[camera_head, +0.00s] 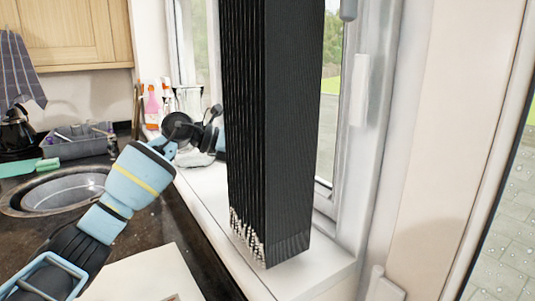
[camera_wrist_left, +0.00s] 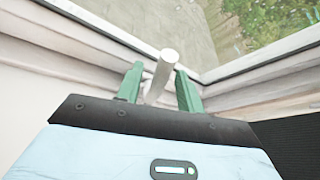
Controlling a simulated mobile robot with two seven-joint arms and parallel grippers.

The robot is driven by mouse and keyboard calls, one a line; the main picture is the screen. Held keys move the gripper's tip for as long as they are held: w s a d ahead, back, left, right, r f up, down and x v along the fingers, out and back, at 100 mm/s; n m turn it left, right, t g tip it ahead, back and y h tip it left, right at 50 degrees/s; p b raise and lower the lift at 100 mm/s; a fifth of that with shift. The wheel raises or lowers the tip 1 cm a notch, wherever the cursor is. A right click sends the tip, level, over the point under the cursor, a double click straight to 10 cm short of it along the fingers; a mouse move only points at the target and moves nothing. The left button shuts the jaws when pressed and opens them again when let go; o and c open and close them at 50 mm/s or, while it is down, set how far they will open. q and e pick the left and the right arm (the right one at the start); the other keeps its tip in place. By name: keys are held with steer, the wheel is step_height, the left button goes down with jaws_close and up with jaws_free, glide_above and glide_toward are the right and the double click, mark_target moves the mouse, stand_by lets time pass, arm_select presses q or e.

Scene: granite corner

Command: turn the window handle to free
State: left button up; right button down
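The window handle (camera_wrist_left: 167,64) is a pale, rounded bar standing out from the white window frame in the left wrist view. My left gripper (camera_wrist_left: 158,69) has its two green fingers on either side of the handle. The fingers are apart, and a gap shows on each side of the handle, so they do not look closed on it. In the head view my left arm reaches from the lower left toward the window. Its gripper and this handle are hidden there behind the black folded blind. My right gripper is in neither view.
The tall black folded blind (camera_head: 272,120) stands over the white sill (camera_head: 330,273), just right of my left arm. Another white handle-like piece (camera_head: 360,90) is on the right-hand frame.

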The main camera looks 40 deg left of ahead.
arm_select(q)
steer(key=shift+x, duration=1.4)
steer(key=shift+c, duration=0.3)
jaws_close()
